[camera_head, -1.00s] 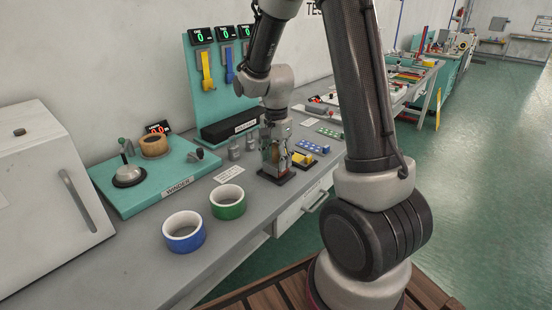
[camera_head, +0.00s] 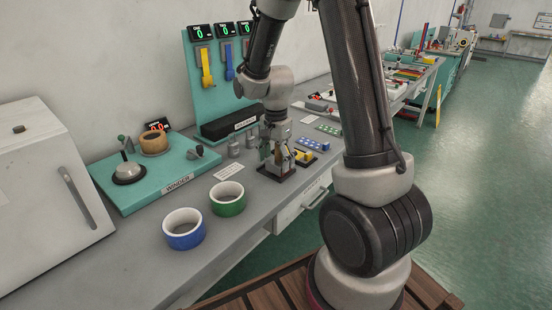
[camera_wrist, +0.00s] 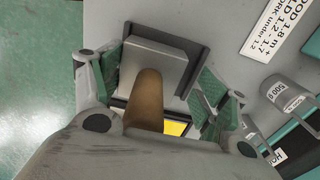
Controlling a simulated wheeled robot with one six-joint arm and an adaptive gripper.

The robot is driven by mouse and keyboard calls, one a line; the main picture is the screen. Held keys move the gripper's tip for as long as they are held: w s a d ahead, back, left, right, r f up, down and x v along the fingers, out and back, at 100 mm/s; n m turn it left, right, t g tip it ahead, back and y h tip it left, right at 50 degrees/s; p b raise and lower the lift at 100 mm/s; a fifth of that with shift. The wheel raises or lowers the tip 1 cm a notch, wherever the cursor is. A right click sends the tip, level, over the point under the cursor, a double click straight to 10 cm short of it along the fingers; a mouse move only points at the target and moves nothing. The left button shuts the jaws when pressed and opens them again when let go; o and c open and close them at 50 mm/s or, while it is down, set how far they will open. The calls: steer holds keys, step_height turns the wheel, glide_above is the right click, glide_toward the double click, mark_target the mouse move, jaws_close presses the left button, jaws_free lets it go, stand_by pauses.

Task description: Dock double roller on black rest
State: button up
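The double roller shows in the wrist view as a brown handle (camera_wrist: 147,98) with a grey block-like head (camera_wrist: 155,66). The head lies over the black rest (camera_wrist: 199,60), whose dark edge shows around it. The rest also shows on the bench in the head view (camera_head: 268,176). My gripper (camera_head: 278,160) is low over the rest. In the wrist view its green-padded fingers (camera_wrist: 162,88) stand wide apart on either side of the roller, with gaps to the handle. The roller's underside is hidden, so I cannot tell exactly how it seats.
A yellow object (camera_head: 304,158) sits close beside the rest. Grey weights (camera_head: 234,150) and a black box (camera_head: 230,128) stand behind.

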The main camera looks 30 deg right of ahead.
steer(key=shift+r, duration=0.1)
step_height(320, 180, up, 13)
steer(key=shift+f, duration=0.1)
steer(key=s+r+n+t, duration=0.2)
steer(key=s+r+n, duration=0.2)
steer(key=s, duration=0.6)
steer(key=s+d+r+n+t, duration=0.1)
steer(key=s+r+n, duration=0.3)
steer(key=s+n, duration=0.5)
steer(key=s+t, duration=0.1)
steer(key=s, duration=0.1)
steer(key=shift+s+n, duration=0.3)
steer(key=shift+d, duration=0.15)
